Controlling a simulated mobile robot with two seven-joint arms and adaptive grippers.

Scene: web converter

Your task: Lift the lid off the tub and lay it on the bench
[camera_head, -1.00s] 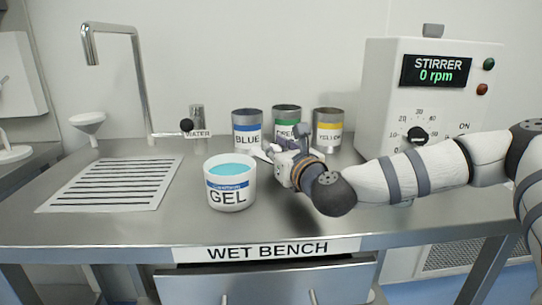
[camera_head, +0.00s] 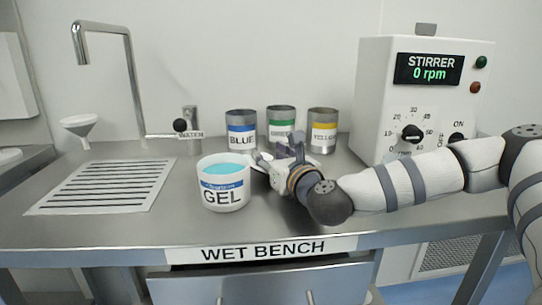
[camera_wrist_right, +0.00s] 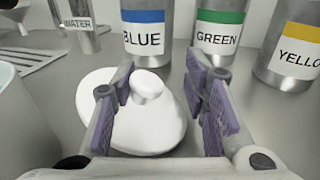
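The tub (camera_head: 223,194), white with a blue band and marked GEL, stands upright on the bench (camera_head: 160,222). It is uncovered and shows blue gel. The round white lid (camera_wrist_right: 150,128) with a knob (camera_wrist_right: 147,86) is off the tub and appears to rest on the bench, right of the tub and in front of the cans. My right gripper (camera_head: 275,158) is over the lid. In the right wrist view its purple-padded fingers (camera_wrist_right: 160,105) are apart, either side of the knob, with gaps visible. In the head view the arm partly hides the lid. My left gripper is out of view.
The BLUE (camera_head: 241,131), GREEN (camera_head: 281,126) and YELLOW (camera_head: 322,130) cans stand behind the gripper. The stirrer (camera_head: 385,90) is at the right. The front of the bench is clear.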

